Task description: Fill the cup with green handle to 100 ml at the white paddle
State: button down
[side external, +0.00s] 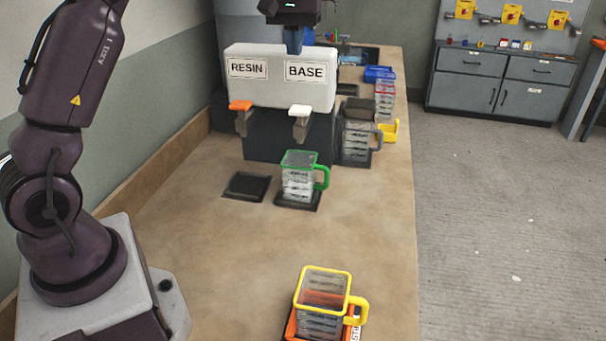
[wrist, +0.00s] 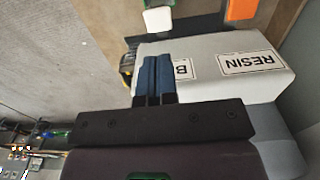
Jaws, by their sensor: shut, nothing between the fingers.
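The clear cup with green rim and green handle (side external: 299,180) stands upright on a black pad (side external: 283,200) below the white paddle (side external: 300,110). It carries scale marks; I cannot tell any liquid level in it. The white paddle is on the right of the dispenser, under the BASE label, and also shows at the top of the wrist view (wrist: 157,18). My gripper (side external: 293,50) is shut and empty, with blue fingers pointing down at the top of the dispenser. The fingers show together in the wrist view (wrist: 156,62). Whether they touch the dispenser is unclear.
The white dispenser (side external: 280,92) also has an orange paddle (side external: 240,106) under RESIN, with an empty black pad (side external: 247,187) below. A grey-handled cup (side external: 356,145) stands to the right. A yellow-handled cup (side external: 321,300) stands in front in an orange holder. The bench middle is clear.

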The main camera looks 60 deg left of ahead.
aim_at(290, 111)
jog(key=shift+s+a+r, duration=0.2)
jog(key=shift+a+r, duration=0.05)
jog(key=shift+r, duration=0.25)
jog(key=shift+s+a+r, duration=0.15)
jog(key=shift+a+r, duration=0.1)
jog(key=shift+r, duration=0.25)
notch_tip(290, 111, down, 14)
jog(key=shift+f, duration=0.1)
jog(key=shift+f, duration=1.2)
notch_tip(290, 111, up, 15)
jog(key=shift+f, duration=0.15)
